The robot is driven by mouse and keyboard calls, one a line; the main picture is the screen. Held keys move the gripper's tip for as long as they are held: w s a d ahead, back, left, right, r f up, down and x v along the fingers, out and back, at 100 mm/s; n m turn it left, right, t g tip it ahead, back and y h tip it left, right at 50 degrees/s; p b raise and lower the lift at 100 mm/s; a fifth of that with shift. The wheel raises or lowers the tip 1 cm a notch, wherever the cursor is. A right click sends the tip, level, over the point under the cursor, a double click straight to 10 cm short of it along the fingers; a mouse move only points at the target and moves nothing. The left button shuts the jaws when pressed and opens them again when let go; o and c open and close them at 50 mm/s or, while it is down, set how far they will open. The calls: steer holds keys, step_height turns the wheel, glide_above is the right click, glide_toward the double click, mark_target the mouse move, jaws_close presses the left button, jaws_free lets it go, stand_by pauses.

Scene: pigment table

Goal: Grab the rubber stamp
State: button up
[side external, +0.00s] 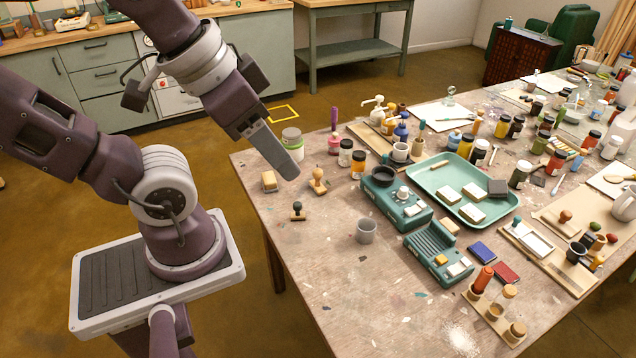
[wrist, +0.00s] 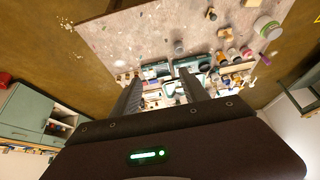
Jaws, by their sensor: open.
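A rubber stamp with a round wooden handle (side external: 318,182) stands near the table's near left edge in the side view. A smaller stamp with a dark knob (side external: 298,211) stands just in front of it. Another brown-knobbed stamp-like piece (side external: 563,218) is at the far right, by a board. In the wrist view the two near stamps look like small brown shapes, one at the top (wrist: 211,14) and one below it to the right (wrist: 234,28). My gripper (side external: 290,168) is open and empty, above the table's left corner, left of the wooden-handled stamp. Its fingers (wrist: 160,92) point over the table.
A tan block (side external: 269,181) and a green-white jar (side external: 291,142) are close to my gripper. A grey cup (side external: 366,231) stands to the right, beside teal devices (side external: 397,203) and a teal tray (side external: 432,181). The table's near left part (side external: 330,270) is mostly bare.

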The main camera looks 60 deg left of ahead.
steer(key=w+a+f+m+g+y, duration=0.2)
steer(key=w+a+f+g+y, duration=0.15)
steer(key=w+a, duration=0.5)
steer(key=m+g+y, duration=0.3)
steer(key=m+y, duration=0.7)
steer(key=m, duration=0.2)
glide_above(320, 176)
steer(key=a, duration=0.1)
steer(key=f, duration=2.3)
steer(key=shift+a+f, duration=0.15)
steer(key=shift+a, duration=0.05)
step_height(320, 176, down, 8)
steer(key=shift+a+r, duration=0.1)
steer(key=shift+r, duration=0.1)
steer(key=x, duration=0.2)
steer(key=shift+a, duration=0.45)
jaws_close()
